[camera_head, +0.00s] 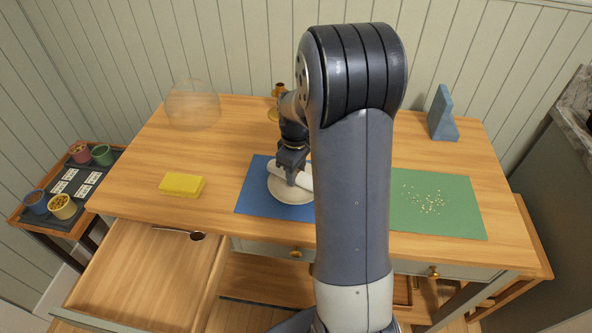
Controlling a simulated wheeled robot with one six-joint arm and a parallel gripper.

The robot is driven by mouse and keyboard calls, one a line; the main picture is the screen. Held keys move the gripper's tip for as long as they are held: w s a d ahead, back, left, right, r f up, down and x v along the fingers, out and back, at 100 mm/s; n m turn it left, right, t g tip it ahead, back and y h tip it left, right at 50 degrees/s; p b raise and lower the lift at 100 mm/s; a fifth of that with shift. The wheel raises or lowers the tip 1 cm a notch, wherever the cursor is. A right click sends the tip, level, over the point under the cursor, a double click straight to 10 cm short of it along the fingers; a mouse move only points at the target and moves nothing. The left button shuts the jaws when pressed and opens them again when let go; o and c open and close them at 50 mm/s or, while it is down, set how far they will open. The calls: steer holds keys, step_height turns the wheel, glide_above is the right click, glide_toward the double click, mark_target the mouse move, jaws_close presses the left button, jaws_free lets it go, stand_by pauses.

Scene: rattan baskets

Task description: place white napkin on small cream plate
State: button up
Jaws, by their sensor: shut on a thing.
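A rolled white napkin (300,179) lies slanted over the small cream plate (293,195). My gripper (292,178) points down over the plate and is shut on the napkin near its middle. The plate rests on a blue mat (255,203) on the wooden table. I cannot tell whether the napkin touches the plate. My arm hides the right part of the mat and the napkin's right end may be partly behind it.
A yellow block (181,185) and a clear dome (193,106) stand to the left. A green mat (450,215) with crumbs lies right; a blue bookend (441,114) stands behind it. An open drawer (145,270) juts out at front left. A side table holds several small pots.

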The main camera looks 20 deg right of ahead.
steer(key=o, duration=1)
steer(key=shift+f, duration=0.1)
steer(key=shift+c, duration=0.2)
step_height(320, 180, up, 13)
steer(key=shift+p, duration=0.35)
